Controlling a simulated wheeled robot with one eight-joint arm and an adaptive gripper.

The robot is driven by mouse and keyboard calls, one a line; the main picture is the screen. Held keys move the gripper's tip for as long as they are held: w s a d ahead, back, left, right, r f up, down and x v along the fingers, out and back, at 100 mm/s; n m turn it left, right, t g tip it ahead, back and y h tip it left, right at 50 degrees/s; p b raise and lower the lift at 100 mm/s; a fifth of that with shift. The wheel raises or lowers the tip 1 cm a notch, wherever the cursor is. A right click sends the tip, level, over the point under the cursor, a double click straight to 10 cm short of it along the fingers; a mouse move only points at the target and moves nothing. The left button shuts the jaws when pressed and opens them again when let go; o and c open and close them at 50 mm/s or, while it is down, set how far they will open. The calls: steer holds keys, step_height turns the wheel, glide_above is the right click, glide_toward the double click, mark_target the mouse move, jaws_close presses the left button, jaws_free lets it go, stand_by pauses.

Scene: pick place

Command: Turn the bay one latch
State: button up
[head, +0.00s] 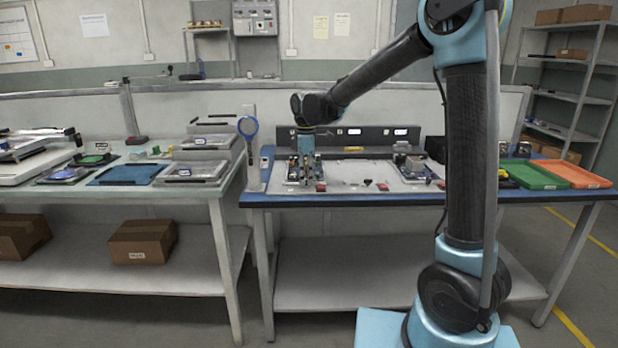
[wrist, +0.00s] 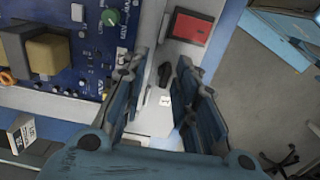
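My gripper (head: 307,180) points down over the left bay of the fixture on the blue-edged bench. In the wrist view its two fingers (wrist: 162,68) are apart, with a clear gap between them. A small dark piece, which looks like the latch (wrist: 163,74), lies on the pale strip between the fingertips. A small white tag (wrist: 164,100) sits just below it. Whether the fingers touch the dark piece cannot be told. In the head view my gripper hides the latch area.
A blue circuit board (wrist: 65,50) with a yellow component lies left of the fingers. A red block (wrist: 188,27) sits just beyond the fingertips. A second board (head: 412,172) stands at the fixture's right. Green (head: 535,176) and orange (head: 572,174) trays lie farther right.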

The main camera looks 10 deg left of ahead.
steer(key=shift+s, duration=0.1)
steer(key=shift+r, duration=0.25)
step_height(320, 180, up, 11)
steer(key=shift+r, duration=0.2)
stand_by(0.5)
steer(key=s+d+f+m, duration=0.1)
steer(key=s+d+m, duration=0.2)
steer(key=d, duration=0.6)
steer(key=s+d+f+m+t, duration=0.1)
steer(key=s+d+m, duration=0.15)
steer(key=d, duration=0.65)
steer(key=s+d+f+m, duration=0.2)
steer(key=s+d+m, duration=0.15)
steer(key=d, duration=0.55)
steer(key=s+d+f+m+t, duration=0.1)
steer(key=s+d+f+m, duration=1)
steer(key=s+d+f, duration=0.3)
steer(key=shift+s+d+f+m, duration=0.3)
steer(key=shift+s+d+f, duration=0.1)
steer(key=shift+s+f, duration=0.4)
